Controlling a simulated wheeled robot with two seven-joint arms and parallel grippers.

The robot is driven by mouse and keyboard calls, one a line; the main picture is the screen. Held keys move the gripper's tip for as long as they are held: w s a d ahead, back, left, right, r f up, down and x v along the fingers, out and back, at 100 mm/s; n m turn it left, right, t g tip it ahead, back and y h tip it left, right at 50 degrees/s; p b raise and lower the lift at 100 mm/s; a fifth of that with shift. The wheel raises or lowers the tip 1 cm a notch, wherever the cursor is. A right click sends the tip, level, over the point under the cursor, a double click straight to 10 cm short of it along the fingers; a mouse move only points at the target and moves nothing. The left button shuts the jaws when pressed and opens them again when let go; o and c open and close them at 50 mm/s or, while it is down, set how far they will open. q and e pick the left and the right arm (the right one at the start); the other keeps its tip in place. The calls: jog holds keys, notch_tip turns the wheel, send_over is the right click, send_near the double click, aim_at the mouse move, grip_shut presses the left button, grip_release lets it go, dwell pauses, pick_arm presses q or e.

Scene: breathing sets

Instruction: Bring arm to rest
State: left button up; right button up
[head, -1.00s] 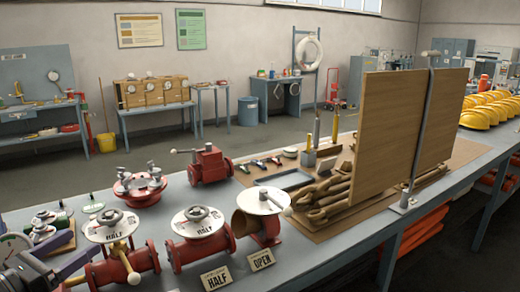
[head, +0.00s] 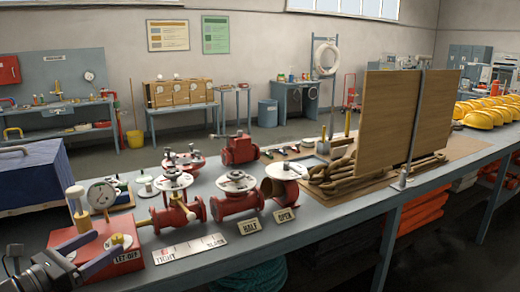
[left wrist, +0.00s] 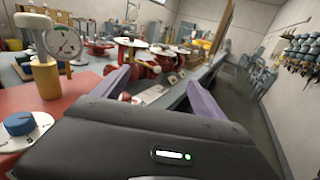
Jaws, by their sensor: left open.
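My left gripper (head: 79,262) comes in at the lower left of the head view, at the front edge of the bench beside a red box marked LET-OFF (head: 128,260). In the left wrist view its two purple fingers (left wrist: 160,90) stand wide apart with nothing between them. The red box carries a round pressure gauge (head: 102,194) and a brass cylinder (head: 78,208); the gauge also shows in the left wrist view (left wrist: 63,42). My right gripper is not in either view.
Red valves (head: 175,215) stand behind a TIGHT/BLOCK scale plate (head: 190,249). HALF (head: 251,226) and OPEN (head: 284,215) signs stand farther right. A dark blue case (head: 33,187) is at left. A wooden board (head: 390,120) rises mid-bench. Floor in front of the bench looks open.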

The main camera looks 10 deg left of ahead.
pick_arm(q)
jog(key=s+d+f+m+g, duration=0.1)
jog(key=d+f+m+g, duration=0.25)
jog(key=d+f, duration=0.45)
jog(key=s+d+f+m+g+h, duration=0.15)
jog(key=d+f+g, duration=0.25)
jog(key=f, duration=0.8)
jog(key=s+d+f+m+g+y, duration=0.1)
jog(key=d+f+m+g, duration=0.25)
jog(key=d+f, duration=0.55)
jog(key=s+d+f+m+g+y, duration=0.2)
jog(key=s+d+f+m+g, duration=0.3)
jog(key=s+d+f+m, duration=1.2)
notch_tip(320, 180, down, 3)
jog(key=s+m, duration=0.1)
jog(key=m, duration=0.3)
jog(key=shift+y, duration=0.35)
jog(key=shift+a+m, duration=0.15)
jog(key=shift+m, duration=0.1)
